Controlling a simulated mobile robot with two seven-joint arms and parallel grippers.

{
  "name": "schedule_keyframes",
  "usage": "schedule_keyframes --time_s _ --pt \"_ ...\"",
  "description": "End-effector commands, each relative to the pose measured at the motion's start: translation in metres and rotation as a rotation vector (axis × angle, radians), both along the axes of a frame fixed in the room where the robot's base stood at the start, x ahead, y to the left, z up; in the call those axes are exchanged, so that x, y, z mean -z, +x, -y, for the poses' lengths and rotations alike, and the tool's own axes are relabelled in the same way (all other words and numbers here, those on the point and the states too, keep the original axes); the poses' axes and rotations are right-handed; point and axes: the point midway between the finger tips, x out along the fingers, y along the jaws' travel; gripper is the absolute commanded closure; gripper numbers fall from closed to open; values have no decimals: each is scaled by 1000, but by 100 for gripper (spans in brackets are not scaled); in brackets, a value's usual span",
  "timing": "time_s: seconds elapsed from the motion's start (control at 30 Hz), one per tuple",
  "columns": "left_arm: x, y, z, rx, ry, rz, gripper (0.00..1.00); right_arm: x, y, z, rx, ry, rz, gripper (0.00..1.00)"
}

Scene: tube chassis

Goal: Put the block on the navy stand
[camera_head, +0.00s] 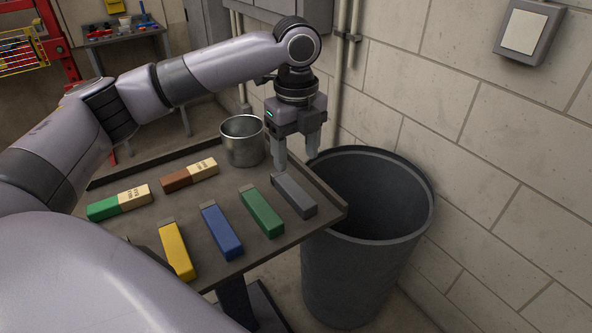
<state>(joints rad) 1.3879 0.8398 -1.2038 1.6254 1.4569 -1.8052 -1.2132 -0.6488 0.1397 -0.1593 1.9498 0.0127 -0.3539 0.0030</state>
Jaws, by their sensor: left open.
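Several block-like pieces lie on a dark tray-topped table (150,222): a grey one (295,195), a green one (262,212), a blue one (221,231), a yellow one (177,250), a brown-and-cream one (189,175) and a green-and-cream one (119,203). I cannot tell which is the task's block. My left gripper (296,160) is open and empty, pointing down near the far end of the grey piece. I cannot tell whether its near finger touches that piece. No navy stand is clearly identifiable; a dark bluish post (235,300) shows under the table. My right gripper is not in view.
A metal cup (243,148) stands on the table's far side, left of my gripper. A large dark open bin (350,270) stands against the table's right edge, near a block wall (500,140). A workbench (122,38) is at the back left. The table has a raised rim.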

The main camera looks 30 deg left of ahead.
Motion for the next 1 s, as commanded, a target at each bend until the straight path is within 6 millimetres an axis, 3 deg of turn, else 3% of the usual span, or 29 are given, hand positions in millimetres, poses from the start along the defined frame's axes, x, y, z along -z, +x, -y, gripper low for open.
schedule_keyframes --time_s 0.1,0.27,1.0 --pt "-19 0 1 0 -2 1 39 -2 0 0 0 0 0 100" --pt "-31 0 0 -1 -1 1 39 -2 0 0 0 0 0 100" --pt "-32 0 0 0 -1 0 39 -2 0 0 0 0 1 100"
